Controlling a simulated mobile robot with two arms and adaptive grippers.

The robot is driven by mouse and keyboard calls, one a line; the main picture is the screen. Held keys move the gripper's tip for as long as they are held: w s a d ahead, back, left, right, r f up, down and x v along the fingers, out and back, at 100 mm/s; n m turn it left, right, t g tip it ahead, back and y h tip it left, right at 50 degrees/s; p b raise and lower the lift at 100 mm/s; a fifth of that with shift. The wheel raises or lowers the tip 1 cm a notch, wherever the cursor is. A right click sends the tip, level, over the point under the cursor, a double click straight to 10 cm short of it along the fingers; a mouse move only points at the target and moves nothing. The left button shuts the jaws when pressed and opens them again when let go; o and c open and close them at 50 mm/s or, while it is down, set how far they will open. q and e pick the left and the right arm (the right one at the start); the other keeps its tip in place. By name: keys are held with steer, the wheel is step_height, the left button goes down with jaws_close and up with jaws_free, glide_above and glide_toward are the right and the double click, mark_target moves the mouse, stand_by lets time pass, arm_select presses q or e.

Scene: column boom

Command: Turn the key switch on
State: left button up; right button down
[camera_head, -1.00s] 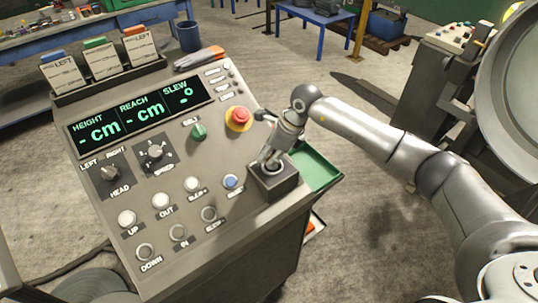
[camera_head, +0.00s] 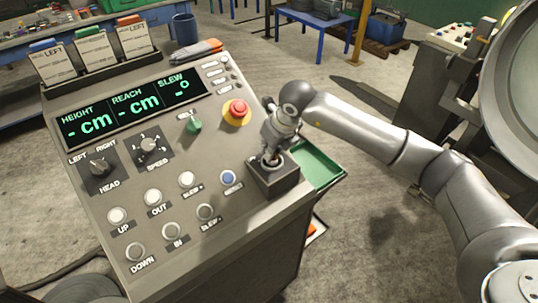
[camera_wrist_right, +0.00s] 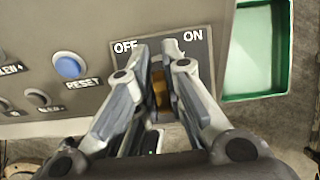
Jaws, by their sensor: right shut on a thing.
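The key switch (camera_head: 282,184) is a dark raised block at the right front corner of the console, below the red stop button. My right gripper (camera_head: 270,160) points down onto it from above. In the right wrist view, my right gripper (camera_wrist_right: 161,92) is shut on a brass-coloured key (camera_wrist_right: 160,94), one finger on each side. The key stands between the OFF mark and the ON mark on the dark switch plate (camera_wrist_right: 203,58). The fingers hide part of the key and the plate. My left gripper is not in view.
The console (camera_head: 240,210) carries a display (camera_head: 130,108), a red emergency stop button (camera_head: 236,111), a green knob (camera_head: 194,125) and several push buttons. A blue reset button (camera_wrist_right: 68,65) lies left of the switch. A green tray (camera_head: 318,165) sits right of the console.

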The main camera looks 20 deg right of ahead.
steer(key=m+h+b, duration=0.1)
steer(key=m+b, duration=0.3)
steer(key=shift+w+d+f+m+h, duration=0.1)
steer(key=shift+d+f+m+h, duration=0.1)
steer(key=shift+m+h, duration=0.15)
steer(key=shift+d+r+m+h+b, duration=0.15)
steer(key=shift+m+h+b, duration=0.3)
steer(key=shift+m+b, duration=0.4)
steer(key=shift+d+r+m+h+b, duration=0.1)
steer(key=shift+m+h+b, duration=0.3)
steer(key=shift+m+b, duration=0.45)
steer(key=shift+m, duration=0.25)
steer(key=c, duration=1.5)
jaws_free()
steer(key=shift+r, duration=0.1)
steer(key=v, duration=1.2)
